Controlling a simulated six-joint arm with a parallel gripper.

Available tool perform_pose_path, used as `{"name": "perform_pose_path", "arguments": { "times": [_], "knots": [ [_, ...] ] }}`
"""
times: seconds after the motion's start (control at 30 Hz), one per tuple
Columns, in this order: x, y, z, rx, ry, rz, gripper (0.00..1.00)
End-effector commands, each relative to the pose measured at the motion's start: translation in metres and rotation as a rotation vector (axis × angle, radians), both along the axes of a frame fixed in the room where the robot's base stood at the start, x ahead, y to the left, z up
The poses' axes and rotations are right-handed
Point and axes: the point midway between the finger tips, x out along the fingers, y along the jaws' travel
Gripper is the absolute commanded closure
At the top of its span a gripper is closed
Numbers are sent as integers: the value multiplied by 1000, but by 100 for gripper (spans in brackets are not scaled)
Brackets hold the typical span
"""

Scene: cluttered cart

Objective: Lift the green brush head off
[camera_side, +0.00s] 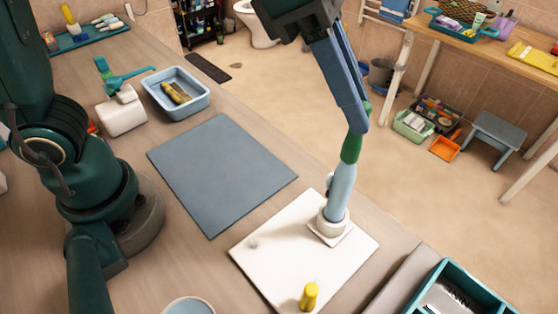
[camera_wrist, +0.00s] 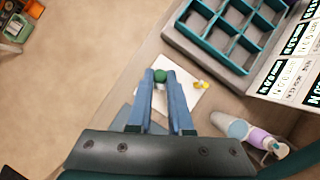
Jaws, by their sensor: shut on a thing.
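The green brush head (camera_side: 351,150) sits at the top of a light blue handle (camera_side: 342,186), with no gap visible between them. The handle stands nearly upright, leaning slightly, in a white holder (camera_side: 328,231) on a white board (camera_side: 278,254). My gripper (camera_side: 357,126) comes down from above and is shut on the brush head. In the wrist view, the rounded green end (camera_wrist: 160,76) shows between my fingertips (camera_wrist: 160,80). The handle is mostly hidden there.
A yellow peg (camera_side: 309,296) stands at the board's near edge. A teal divided tray (camera_side: 433,276) lies to the right. A blue-grey mat (camera_side: 220,172) and a blue basin (camera_side: 158,98) with a yellow-brown item lie left. A bottle (camera_wrist: 262,140) lies right in the wrist view.

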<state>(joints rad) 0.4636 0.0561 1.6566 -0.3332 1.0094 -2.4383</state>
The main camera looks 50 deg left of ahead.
Motion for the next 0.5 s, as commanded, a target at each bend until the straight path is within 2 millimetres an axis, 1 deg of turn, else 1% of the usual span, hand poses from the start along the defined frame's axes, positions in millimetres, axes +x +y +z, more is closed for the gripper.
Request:
{"name": "perform_pose_path", "arguments": {
  "times": [0.5],
  "knots": [
    [1,0,25,1,-4,2,100]
  ]
}}
